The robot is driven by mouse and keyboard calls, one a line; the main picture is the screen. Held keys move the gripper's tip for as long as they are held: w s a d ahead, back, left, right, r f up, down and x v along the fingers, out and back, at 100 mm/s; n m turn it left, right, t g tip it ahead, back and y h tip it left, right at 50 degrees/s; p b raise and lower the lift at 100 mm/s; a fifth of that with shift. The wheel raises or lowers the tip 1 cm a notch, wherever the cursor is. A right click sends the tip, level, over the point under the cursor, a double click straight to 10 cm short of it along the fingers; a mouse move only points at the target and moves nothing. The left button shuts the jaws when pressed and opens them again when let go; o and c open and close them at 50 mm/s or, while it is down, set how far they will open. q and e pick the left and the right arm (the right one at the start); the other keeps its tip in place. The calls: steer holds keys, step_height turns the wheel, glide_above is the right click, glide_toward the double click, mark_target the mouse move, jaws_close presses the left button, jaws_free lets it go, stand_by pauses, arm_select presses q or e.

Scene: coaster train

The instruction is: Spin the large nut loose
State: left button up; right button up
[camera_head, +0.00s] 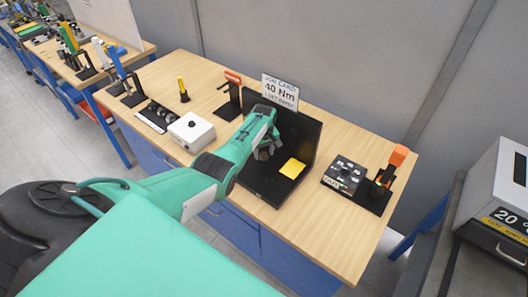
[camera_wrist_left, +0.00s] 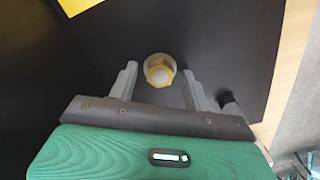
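The large nut (camera_wrist_left: 159,75) is a brass-coloured hexagon with a pale round centre, on the black panel in the left wrist view. My left gripper (camera_wrist_left: 160,84) is open, with one finger to each side of the nut and a visible gap at both sides. I cannot tell how far the fingertips are from the panel. In the head view my left gripper (camera_head: 267,150) is at the black L-shaped stand (camera_head: 311,135) and mostly hides the nut. My right gripper is not in view.
A yellow pad (camera_head: 292,168) lies on the stand's base. A job card (camera_head: 280,92) reading 40 Nm stands behind. A white box (camera_head: 191,132) is to the left, and a black device with an orange-topped tool (camera_head: 397,156) to the right. The bench front is clear.

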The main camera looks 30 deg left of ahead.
mark_target(264, 154)
arm_select(q)
steer(key=shift+r, duration=0.15)
step_height(264, 154, up, 14)
steer(key=b, duration=0.3)
steer(key=shift+f+b, duration=0.25)
steer(key=shift+b, duration=0.1)
